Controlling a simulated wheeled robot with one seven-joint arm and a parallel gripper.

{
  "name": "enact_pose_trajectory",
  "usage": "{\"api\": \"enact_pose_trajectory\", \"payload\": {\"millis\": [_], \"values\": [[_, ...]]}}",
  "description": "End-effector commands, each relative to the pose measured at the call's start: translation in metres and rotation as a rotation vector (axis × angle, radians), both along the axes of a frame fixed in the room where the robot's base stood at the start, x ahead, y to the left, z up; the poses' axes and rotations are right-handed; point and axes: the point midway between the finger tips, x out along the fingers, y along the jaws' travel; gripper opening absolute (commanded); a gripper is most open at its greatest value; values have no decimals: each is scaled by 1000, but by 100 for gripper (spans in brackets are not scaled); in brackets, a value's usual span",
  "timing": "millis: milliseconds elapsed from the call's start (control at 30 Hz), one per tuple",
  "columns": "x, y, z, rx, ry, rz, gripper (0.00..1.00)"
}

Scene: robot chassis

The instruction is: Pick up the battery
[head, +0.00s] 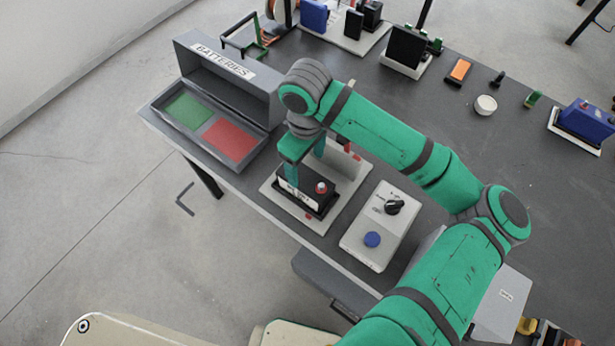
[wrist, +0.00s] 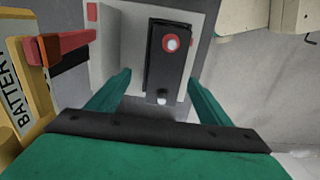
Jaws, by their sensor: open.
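The battery (head: 322,201) is a black box with a pale label on its side and a red-ringed terminal on top. It sits upright on a pale base plate (head: 285,203) near the table's front edge. In the wrist view the battery (wrist: 165,75) appears between my two green fingers. My gripper (head: 305,165) is open and points down at the battery; it also shows in the wrist view (wrist: 160,80). The fingers stand apart on either side of it, with visible gaps in the wrist view. How far down they reach is hard to tell, and the arm hides part of the base.
A grey box labelled BATTERIES (head: 228,82) stands left, with green (head: 188,110) and red (head: 230,140) pads. A white control box (head: 366,245) with a black knob and blue button is close on the right. Several small items line the table's back.

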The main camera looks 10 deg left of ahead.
Motion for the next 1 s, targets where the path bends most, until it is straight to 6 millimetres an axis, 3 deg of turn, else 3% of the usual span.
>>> {"api": "enact_pose_trajectory", "payload": {"millis": [100, 367, 700, 1000], "values": [[-1, 2, -18, 1, 2, 5, 73], [-1, 2, -36, 1, 1, 6, 73], [-2, -1, -78, 1, 1, 0, 73], [-2, -1, -83, 2, -1, 1, 73]]}}
